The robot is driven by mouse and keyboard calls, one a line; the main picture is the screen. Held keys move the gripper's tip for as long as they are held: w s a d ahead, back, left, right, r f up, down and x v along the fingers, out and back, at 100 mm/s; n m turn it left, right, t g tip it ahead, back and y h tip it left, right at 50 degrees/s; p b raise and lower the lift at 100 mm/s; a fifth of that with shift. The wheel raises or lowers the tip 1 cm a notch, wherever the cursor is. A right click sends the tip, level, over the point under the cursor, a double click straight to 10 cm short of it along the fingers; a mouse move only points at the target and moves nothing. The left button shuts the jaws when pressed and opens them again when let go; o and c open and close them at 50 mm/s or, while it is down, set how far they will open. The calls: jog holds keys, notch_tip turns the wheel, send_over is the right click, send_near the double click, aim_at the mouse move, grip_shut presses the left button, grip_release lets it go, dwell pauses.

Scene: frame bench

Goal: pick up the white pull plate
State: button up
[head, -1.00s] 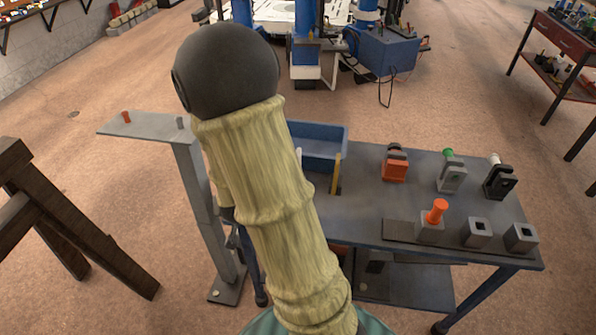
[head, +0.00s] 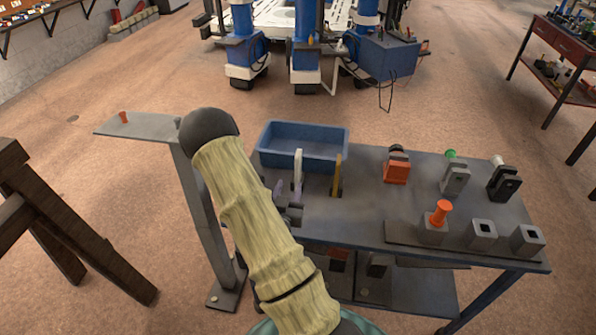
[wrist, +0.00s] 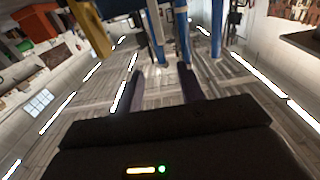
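The white pull plate (head: 298,164) stands upright on the bench in the head view, in front of the blue bin and left of a yellow upright plate (head: 336,176). My gripper (head: 287,190) is low at the bench's left part, its purple fingers close to the white plate's lower part. In the wrist view the two fingers (wrist: 160,90) are spread with an empty gap between them. I cannot tell whether either finger touches the plate. I cannot make out the white plate for certain in the wrist view.
The blue bin (head: 303,148) stands at the bench's back left. An orange block (head: 397,169), other clamp-like fixtures and a row of square sockets with an orange peg (head: 440,212) fill the right. A grey stand (head: 150,126) is left of my arm. The bench middle is mostly clear.

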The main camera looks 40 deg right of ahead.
jog(key=shift+w, duration=0.1)
jog(key=p, duration=0.1)
send_near(300, 149)
jog(key=x, duration=0.4)
jog(key=shift+w+d+f, duration=0.15)
jog(key=shift+w+d, duration=0.05)
jog(key=shift+d, duration=0.05)
jog(key=shift+p+x, duration=1)
jog(key=shift+x, duration=1.65)
jog(key=shift+w+a+f, duration=0.1)
jog(key=shift+f, duration=0.05)
grip_shut()
